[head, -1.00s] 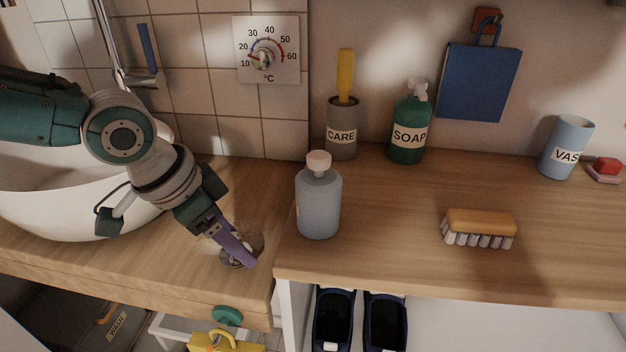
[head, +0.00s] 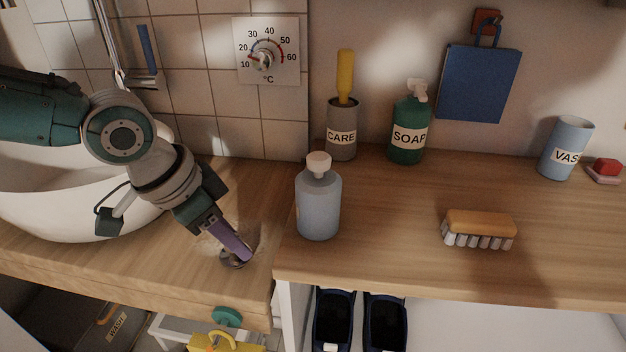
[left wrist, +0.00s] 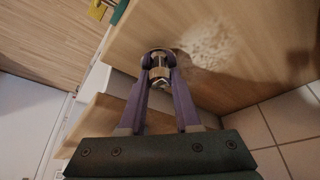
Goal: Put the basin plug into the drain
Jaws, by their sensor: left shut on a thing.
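The basin plug (left wrist: 160,72) is a small metal piece that shows between the purple fingertips in the left wrist view. My left gripper (head: 240,255) is shut on it, low over the wooden counter (head: 180,250) right of the basin. In the head view the fingers hide most of the plug; I cannot tell whether it touches the wood. The white basin (head: 60,210) stands at the left, partly behind my left arm. Its drain is hidden from view. My right gripper is not in view.
A grey-blue bottle (head: 318,205) stands just right of the gripper. A brush (head: 480,228), a green soap bottle (head: 410,130), a grey CARE cup (head: 342,130) and a blue cup (head: 567,148) stand on the right counter. A tap (head: 118,70) rises behind the basin.

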